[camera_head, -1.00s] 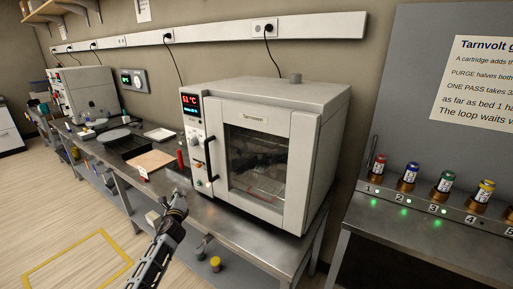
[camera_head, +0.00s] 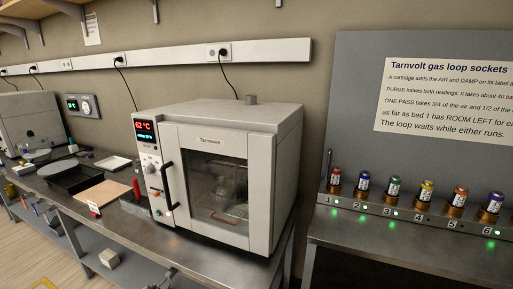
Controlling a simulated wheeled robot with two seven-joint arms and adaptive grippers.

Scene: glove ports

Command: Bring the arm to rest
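Neither of my grippers shows in the current head view, and no part of my arms can be made out. The task names no other object. The Tarnvolt oven (camera_head: 258,190) stands on the steel bench with its windowed door shut. Its red display (camera_head: 145,127) seems to read 62 °C.
A steel bench (camera_head: 215,248) runs along the wall. A black tray (camera_head: 75,180), a tan board (camera_head: 104,193) and a red cylinder (camera_head: 137,189) lie left of the oven. At right, several coloured cartridges stand in a numbered socket rack (camera_head: 408,219) below a sign (camera_head: 450,95).

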